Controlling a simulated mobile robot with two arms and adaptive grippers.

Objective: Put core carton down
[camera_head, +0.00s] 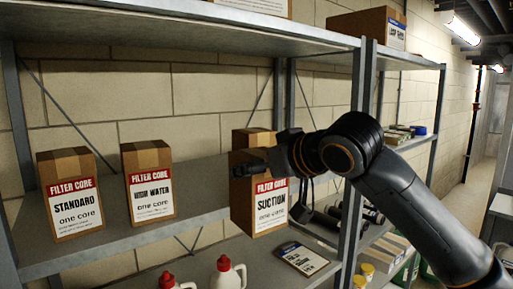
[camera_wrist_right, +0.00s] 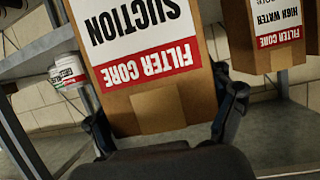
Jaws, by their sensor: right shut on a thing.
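The Suction core carton (camera_head: 270,208) is a brown box with a red and white label. My right gripper (camera_head: 262,158) is shut on it, and the arm reaches in from the right. The carton is in front of the shelf, its lower part overlapping the shelf edge in the head view; I cannot tell whether it touches the shelf. In the right wrist view the carton (camera_wrist_right: 158,108) sits between the two fingers, its label upside down. The gripper hides part of its upper front. My left gripper is not in view.
The Standard carton (camera_head: 70,194) and High Water carton (camera_head: 148,182) stand upright on the middle shelf (camera_head: 205,180), left of the held carton. A metal post (camera_head: 354,165) stands to its right. White bottles (camera_head: 227,275) and a labelled flat box (camera_head: 301,258) are on the shelf below.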

